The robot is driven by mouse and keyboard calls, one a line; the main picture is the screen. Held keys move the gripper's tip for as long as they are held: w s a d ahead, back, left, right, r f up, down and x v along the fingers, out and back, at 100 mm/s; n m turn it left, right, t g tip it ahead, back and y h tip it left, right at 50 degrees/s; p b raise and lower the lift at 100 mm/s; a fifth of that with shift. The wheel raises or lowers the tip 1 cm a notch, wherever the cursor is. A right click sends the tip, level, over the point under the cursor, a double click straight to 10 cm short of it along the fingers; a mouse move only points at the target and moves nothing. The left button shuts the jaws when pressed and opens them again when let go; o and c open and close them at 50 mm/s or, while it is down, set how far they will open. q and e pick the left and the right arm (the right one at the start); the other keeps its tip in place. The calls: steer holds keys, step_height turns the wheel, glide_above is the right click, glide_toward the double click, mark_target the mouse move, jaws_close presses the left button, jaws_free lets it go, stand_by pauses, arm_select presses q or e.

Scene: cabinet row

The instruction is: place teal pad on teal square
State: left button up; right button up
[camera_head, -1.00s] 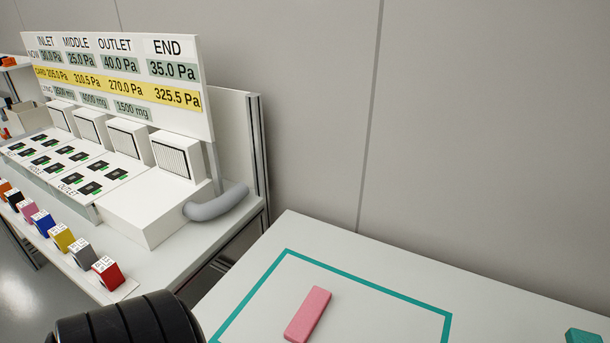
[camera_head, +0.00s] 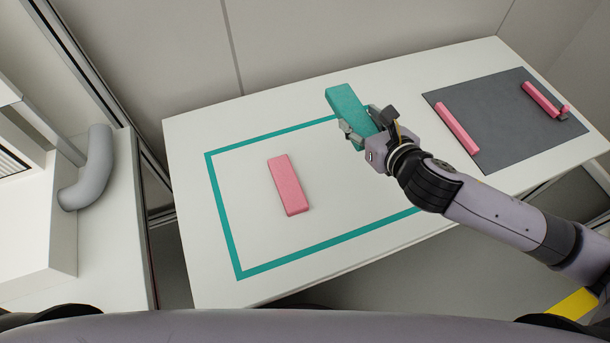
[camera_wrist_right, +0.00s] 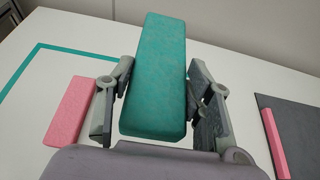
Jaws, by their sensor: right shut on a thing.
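The teal pad (camera_head: 346,104) is a long block held in my right gripper (camera_head: 364,132). The right gripper is shut on it, with one finger on each long side, as the right wrist view shows the teal pad (camera_wrist_right: 158,70) between the fingers. In the head view the pad overlaps the right part of the teal square (camera_head: 226,225), an outline on the white table; its height above the table is hard to judge. A pink block (camera_head: 288,185) lies inside the outline, left of the pad. It also shows in the wrist view (camera_wrist_right: 72,112). My left gripper is not in view.
A dark grey mat (camera_head: 490,105) lies on the right of the white table (camera_head: 190,135), with a pink bar (camera_head: 457,128) on its left edge and another pink bar (camera_head: 540,99) farther right. A wall stands behind. A bench with a grey pipe (camera_head: 92,170) is at left.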

steer(key=shift+f, duration=0.35)
steer(key=b, duration=0.1)
glide_above(349, 181)
step_height(349, 181, down, 6)
step_height(349, 181, down, 9)
steer(key=shift+w+f+b, duration=0.1)
steer(key=shift+b, duration=0.95)
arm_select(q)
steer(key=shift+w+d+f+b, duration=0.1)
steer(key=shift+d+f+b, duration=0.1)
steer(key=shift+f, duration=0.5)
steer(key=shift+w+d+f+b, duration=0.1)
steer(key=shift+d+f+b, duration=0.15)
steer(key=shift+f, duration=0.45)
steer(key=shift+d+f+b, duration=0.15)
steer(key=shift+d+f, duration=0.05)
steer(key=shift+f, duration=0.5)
arm_select(e)
steer(key=shift+f, duration=2.1)
steer(key=shift+f, duration=0.1)
steer(key=shift+f, duration=0.15)
steer(key=o, duration=0.9)
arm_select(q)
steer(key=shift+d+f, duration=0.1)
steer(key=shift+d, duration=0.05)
arm_select(e)
steer(key=shift+o, duration=0.2)
